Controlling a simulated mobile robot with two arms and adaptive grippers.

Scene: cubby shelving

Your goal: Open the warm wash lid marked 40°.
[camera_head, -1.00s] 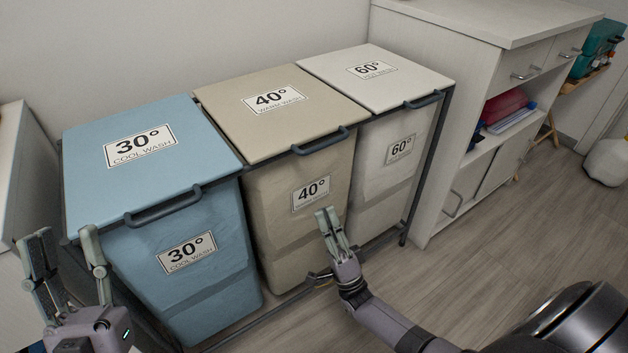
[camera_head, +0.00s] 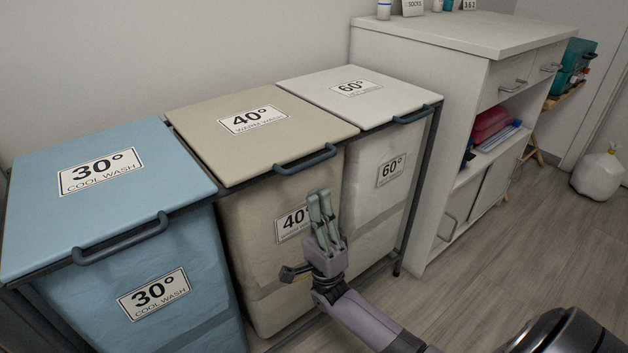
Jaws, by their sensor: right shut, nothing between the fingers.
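The warm wash lid (camera_head: 225,151), beige and marked 40°, lies shut on the middle hamper between the blue and white ones. Its dark handle (camera_head: 305,160) sticks out at the front edge. The beige 40° hamper bag (camera_head: 247,240) hangs below, its front label partly hidden by my right gripper. My right gripper (camera_head: 320,198) is shut and empty, fingers pointing up, in front of the beige bag and below the lid handle, apart from the handle. My left gripper is out of view.
The blue 30° lid (camera_head: 95,215) is shut at the left, with its own handle (camera_head: 120,240). The white 60° lid (camera_head: 365,105) is shut at the right. A white cabinet (camera_head: 450,50) stands beside the hampers.

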